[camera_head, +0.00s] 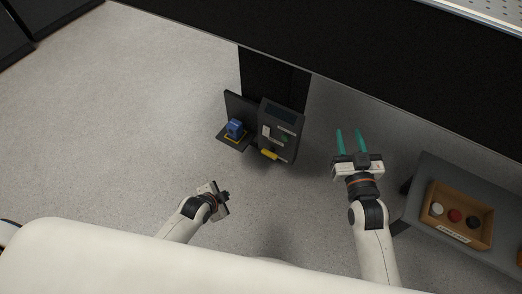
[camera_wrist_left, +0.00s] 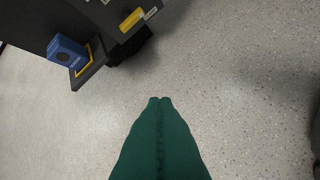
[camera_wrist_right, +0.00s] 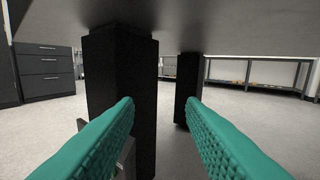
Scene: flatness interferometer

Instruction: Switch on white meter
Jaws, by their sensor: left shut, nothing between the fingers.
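No white meter can be made out in these views. A dark instrument stand (camera_head: 280,131) with a small screen, labels and a yellow bar (camera_head: 269,154) stands on the floor, left of centre in the head view. The bar also shows in the left wrist view (camera_wrist_left: 131,19). My left gripper (camera_head: 226,197) is below and left of the stand; its green fingers (camera_wrist_left: 159,99) are shut together and empty over bare floor. My right gripper (camera_head: 349,131) is right of the stand, apart from it, with green fingers spread and nothing between them (camera_wrist_right: 161,103).
A blue block (camera_head: 235,127) sits on the stand's side shelf. A dark bench overhangs at the top, with black legs (camera_wrist_right: 122,95). At right, a grey table (camera_head: 432,173) holds a wooden tray (camera_head: 486,235) with white, red and black round pieces. Floor at left is clear.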

